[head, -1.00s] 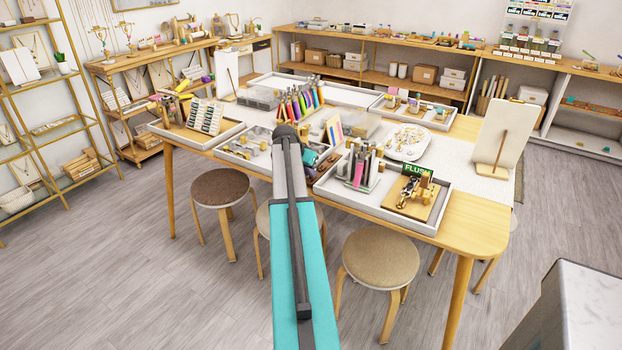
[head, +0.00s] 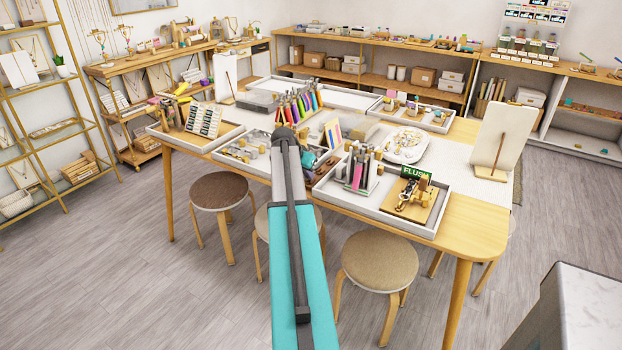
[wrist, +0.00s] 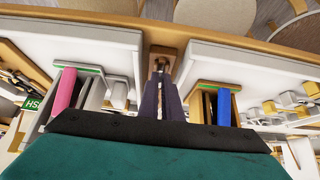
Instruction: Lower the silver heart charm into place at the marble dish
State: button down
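A pale marble-like dish (head: 404,145) with several gold-coloured charms sits on the worktable, right of the middle in the head view. I cannot make out the silver heart charm in either view. In the wrist view my gripper (wrist: 160,72) has two dark fingers close together, with a thin pale strip between them. A small pale bit shows near the tips, too small to name. Whether the fingers hold something is unclear. In the head view my own arm hides the gripper, at the table's front near the trays, left of the dish.
A tray (head: 345,205) with upright tools and a "FLUSH" sign (head: 416,173) stands in front of the dish. A display board (head: 499,135) stands to its right. Coloured pens (head: 297,103) stand behind my arm. Stools (head: 376,258) line the table's front.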

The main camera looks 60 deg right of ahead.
jog(key=shift+r+p, duration=0.95)
jog(key=shift+r, duration=1.4)
jog(key=w+a+r+n+t+y, duration=0.1)
jog(key=w+a+r+n+t, duration=0.15)
jog(key=w+a, duration=0.7)
jog(key=w+a+r+n+t, duration=0.1)
jog(key=w+a+n, duration=0.25)
jog(key=a, duration=1.05)
jog(key=w+a+r+n+t+y, duration=0.1)
jog(key=w+a+r+n, duration=0.15)
jog(key=w+a, duration=0.7)
jog(key=a+r+n+y, duration=0.1)
jog(key=a+n, duration=0.2)
jog(key=a, duration=0.9)
jog(key=s+a+r+n+t+y, duration=0.1)
jog(key=a+n+y, duration=0.1)
jog(key=a, duration=1.1)
jog(key=a+r+n+t+y, duration=0.1)
jog(key=a+n, duration=0.3)
jog(key=a, duration=0.9)
jog(key=shift+s+a+r+y, duration=0.25)
jog(key=shift+s+r+y, duration=0.05)
jog(key=shift+r+y, duration=0.1)
jog(key=shift+a+n, duration=0.1)
jog(key=shift+n, duration=0.15)
